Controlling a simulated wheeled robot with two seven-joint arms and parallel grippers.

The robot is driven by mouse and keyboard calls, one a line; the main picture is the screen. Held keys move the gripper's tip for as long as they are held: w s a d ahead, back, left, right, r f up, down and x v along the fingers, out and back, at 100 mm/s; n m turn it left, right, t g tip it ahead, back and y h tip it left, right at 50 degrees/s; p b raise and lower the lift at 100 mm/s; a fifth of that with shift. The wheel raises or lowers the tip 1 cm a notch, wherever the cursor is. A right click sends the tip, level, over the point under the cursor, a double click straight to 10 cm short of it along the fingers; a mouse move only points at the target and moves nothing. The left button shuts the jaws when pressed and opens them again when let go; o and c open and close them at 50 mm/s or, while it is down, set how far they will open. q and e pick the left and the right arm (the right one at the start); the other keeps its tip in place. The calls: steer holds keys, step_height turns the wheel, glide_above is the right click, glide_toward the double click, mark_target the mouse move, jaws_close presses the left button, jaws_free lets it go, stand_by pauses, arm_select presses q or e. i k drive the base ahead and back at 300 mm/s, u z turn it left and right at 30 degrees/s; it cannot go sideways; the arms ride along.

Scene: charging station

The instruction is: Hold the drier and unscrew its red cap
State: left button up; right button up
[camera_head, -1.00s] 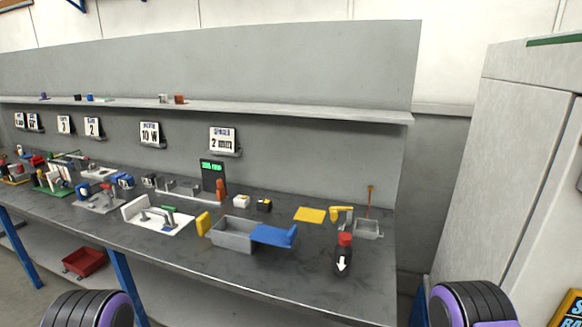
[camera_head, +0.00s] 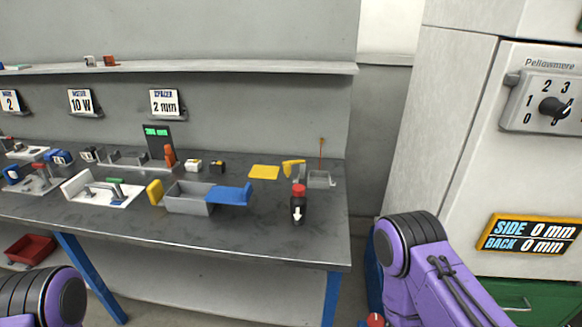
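The drier (camera_head: 298,208) is a small dark cylinder with a white arrow on its front. It stands upright near the right end of the grey bench. Its red cap (camera_head: 298,190) sits on top. Neither of my grippers shows in the head view. Only a part of my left arm shows at the lower left and a part of my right arm at the lower right, both apart from the drier.
The bench (camera_head: 250,240) has clear room in front of the drier. A grey bin with a blue part (camera_head: 230,194) stands to its left, a yellow pad (camera_head: 264,172) behind it. A small grey tray (camera_head: 320,180) is behind right. A cabinet (camera_head: 455,120) stands right.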

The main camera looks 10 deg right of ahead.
mark_target(297, 206)
steer(key=u, duration=1.4)
steer(key=i, duration=1.15)
steer(key=z, duration=2.6)
